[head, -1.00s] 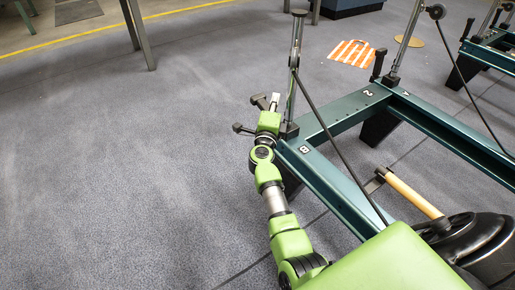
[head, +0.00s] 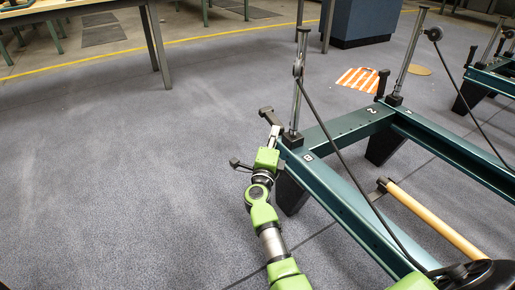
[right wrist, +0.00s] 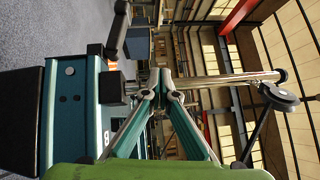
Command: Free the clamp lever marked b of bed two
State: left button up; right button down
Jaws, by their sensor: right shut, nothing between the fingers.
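Bed two is a dark teal frame (head: 345,202) marked 2 and B. Its clamp lever b (head: 266,112) is black and sticks out sideways to the left from the corner by the metal post (head: 297,92). It also shows in the right wrist view (right wrist: 117,32), beside a black block on the teal end. My right gripper (head: 273,131) is just below and beside the lever in the head view. In the right wrist view its fingers (right wrist: 160,82) meet at the tips, with nothing between them. Whether they touch the lever I cannot tell. My left gripper is out of view.
The other lever (head: 382,83), near mark A, stands upright. A dark cord (head: 345,157) runs down across the frame from the post. A wooden bar (head: 432,219) lies inside the frame. An orange-striped patch (head: 359,78) is on the floor behind. Open carpet lies left.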

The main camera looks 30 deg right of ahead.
jog(key=a+f+n+t+y+p, duration=0.1)
jog(key=a+f+n+y+p, duration=0.1)
jog(key=a+n+y+p, duration=0.2)
jog(key=shift+w+a+f+n+y+p, duration=0.3)
jog(key=shift+a+n+p, duration=0.6)
jog(key=shift+n+p, duration=0.85)
